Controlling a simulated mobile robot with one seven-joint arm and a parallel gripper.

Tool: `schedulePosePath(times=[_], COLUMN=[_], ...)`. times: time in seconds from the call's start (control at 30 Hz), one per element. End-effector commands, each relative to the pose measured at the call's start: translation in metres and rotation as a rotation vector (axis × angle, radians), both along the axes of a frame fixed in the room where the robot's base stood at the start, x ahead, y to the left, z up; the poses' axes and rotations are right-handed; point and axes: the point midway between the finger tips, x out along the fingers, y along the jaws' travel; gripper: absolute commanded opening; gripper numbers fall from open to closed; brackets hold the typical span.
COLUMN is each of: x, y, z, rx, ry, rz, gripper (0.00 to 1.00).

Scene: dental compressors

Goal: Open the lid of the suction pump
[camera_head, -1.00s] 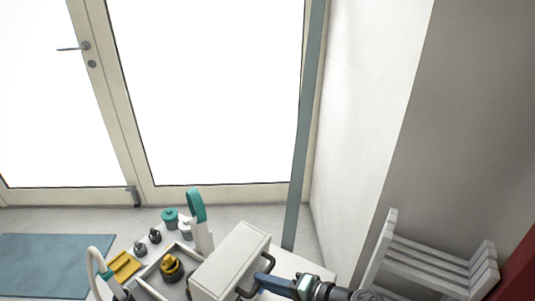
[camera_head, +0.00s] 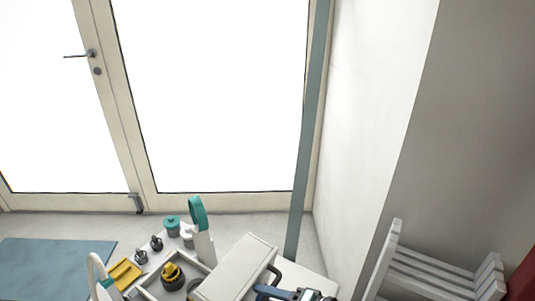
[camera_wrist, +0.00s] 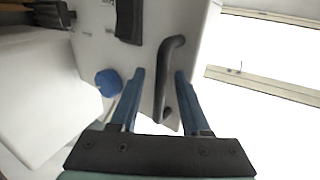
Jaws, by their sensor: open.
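The suction pump appears to be the white box (camera_head: 240,262) on the bench at the bottom of the head view. Its top looks closed. A dark curved handle (camera_head: 276,274) stands out from its right side; this handle (camera_wrist: 170,62) also shows in the wrist view, against the white casing (camera_wrist: 90,40). My gripper (camera_wrist: 160,75) is open, its two blue fingers on either side of the handle in the picture. I cannot tell whether they touch it. In the head view my gripper (camera_head: 268,292) is partly cut off by the lower edge, beside the handle.
Left of the box are a tray with a yellow and black part (camera_head: 172,276), a yellow block (camera_head: 124,273), a teal-lidded jar (camera_head: 172,225) and a white and teal upright piece (camera_head: 199,230). A white slatted rack (camera_head: 435,272) stands at the right near the wall.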

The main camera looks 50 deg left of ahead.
Motion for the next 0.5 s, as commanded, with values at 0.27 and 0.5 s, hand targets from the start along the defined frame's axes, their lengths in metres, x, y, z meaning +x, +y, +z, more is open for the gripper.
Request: schedulePosePath(times=[0.27, 0.5], x=[0.01, 0.026], y=[-0.026, -0.074], z=[0.014, 0.035], rx=[0.001, 0.001], ry=[-0.003, -0.002], rz=[-0.006, -0.005], gripper=[0.47, 0.47])
